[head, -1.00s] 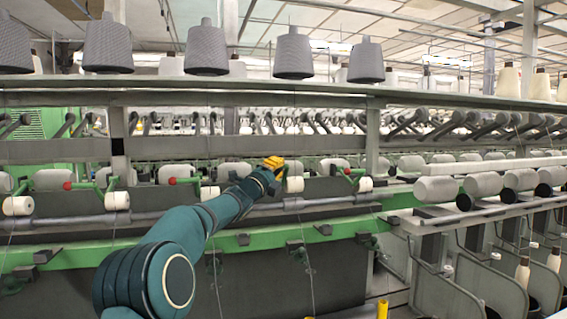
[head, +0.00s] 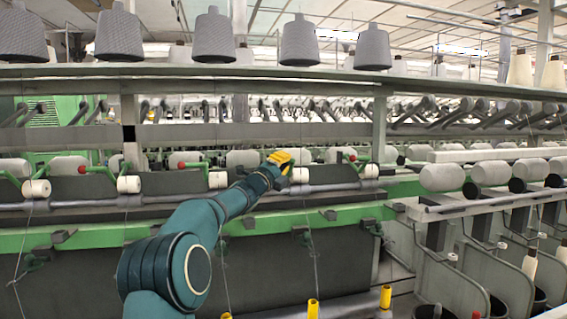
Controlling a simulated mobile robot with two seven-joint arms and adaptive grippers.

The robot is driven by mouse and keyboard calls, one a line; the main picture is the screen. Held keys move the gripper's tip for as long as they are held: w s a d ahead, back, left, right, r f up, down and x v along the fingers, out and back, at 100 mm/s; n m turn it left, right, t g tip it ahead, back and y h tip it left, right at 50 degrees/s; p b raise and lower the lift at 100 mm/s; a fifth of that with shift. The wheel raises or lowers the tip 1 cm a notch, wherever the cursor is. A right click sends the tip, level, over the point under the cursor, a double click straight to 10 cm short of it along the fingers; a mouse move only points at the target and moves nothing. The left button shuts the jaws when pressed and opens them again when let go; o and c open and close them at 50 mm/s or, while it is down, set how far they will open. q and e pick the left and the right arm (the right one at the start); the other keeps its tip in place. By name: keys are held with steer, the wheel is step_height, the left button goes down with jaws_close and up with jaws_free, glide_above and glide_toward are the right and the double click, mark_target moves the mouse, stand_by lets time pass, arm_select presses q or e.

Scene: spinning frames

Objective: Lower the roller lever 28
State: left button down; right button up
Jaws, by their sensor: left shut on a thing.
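A row of green roller levers with red knobs runs along the spinning frame, such as one lever (head: 190,165) left of my gripper and another (head: 362,158) to its right. White rollers sit at the levers' lower ends, including one roller (head: 300,175) just below and right of my gripper. My left gripper (head: 280,158), with yellow fingertips, is shut on a roller lever in this row. The gripper hides most of that lever and its knob. The number 28 cannot be read. My right gripper is not in view.
A shelf rail (head: 200,70) with grey cones (head: 214,37) runs above. A green beam (head: 345,215) crosses below the rollers. Yellow tubes (head: 313,308) stand at the bottom edge. Grey drums (head: 442,177) and dividers fill the right side.

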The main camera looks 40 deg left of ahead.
arm_select(q)
steer(key=c, duration=1.2)
jaws_free()
steer(key=shift+a+f, duration=0.15)
steer(key=shift+c, duration=0.2)
steer(key=shift+o, duration=1.3)
steer(key=shift+w+a+f, duration=0.1)
steer(key=shift+w, duration=0.1)
steer(key=shift+s, duration=0.1)
steer(key=v, duration=1.2)
